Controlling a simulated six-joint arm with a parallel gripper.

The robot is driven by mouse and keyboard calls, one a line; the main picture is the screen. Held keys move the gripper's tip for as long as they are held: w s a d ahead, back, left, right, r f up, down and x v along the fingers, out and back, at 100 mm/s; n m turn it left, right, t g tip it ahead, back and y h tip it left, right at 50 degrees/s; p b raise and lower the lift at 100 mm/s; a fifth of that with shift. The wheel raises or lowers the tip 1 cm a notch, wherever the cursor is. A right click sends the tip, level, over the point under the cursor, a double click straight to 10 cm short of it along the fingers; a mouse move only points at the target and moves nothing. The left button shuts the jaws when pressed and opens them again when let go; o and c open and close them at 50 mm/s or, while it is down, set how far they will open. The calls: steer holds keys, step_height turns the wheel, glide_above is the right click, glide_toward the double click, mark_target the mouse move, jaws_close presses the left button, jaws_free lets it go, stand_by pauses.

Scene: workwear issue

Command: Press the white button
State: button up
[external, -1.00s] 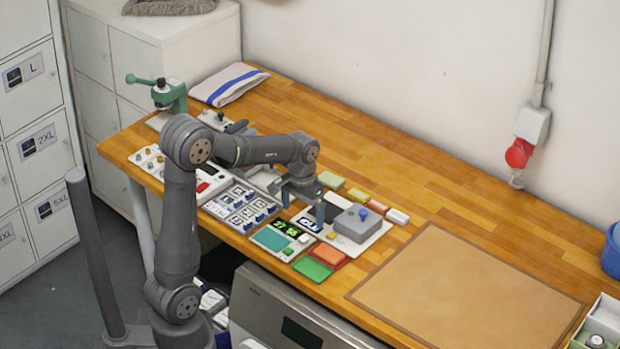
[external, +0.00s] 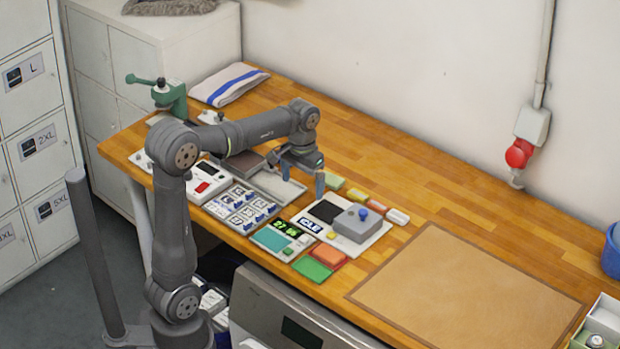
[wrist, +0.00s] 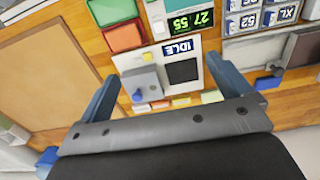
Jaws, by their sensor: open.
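A small white block (external: 397,216) lies at the right end of a row of coloured blocks, beside the white panel. It also shows in the wrist view (wrist: 141,108); I cannot tell whether it is the white button. A small pale cap (wrist: 158,28) sits beside the green number display, its exact colour unclear. The white panel (external: 372,238) carries a grey box with a blue knob (external: 363,214), a yellow button (external: 331,236), a dark pad and an IDLE label. My gripper (external: 304,177) is open and empty above the bench behind the panel; it also shows in the wrist view (wrist: 162,67).
A teal pad (external: 270,239), green tray (external: 312,269) and orange tray (external: 329,254) lie near the front edge. Blue-and-white labelled units (external: 240,208) and a metal tray (external: 277,187) are to the left. A brown mat (external: 465,290) lies clear at the right.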

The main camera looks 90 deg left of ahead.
jaws_close()
stand_by(1.5)
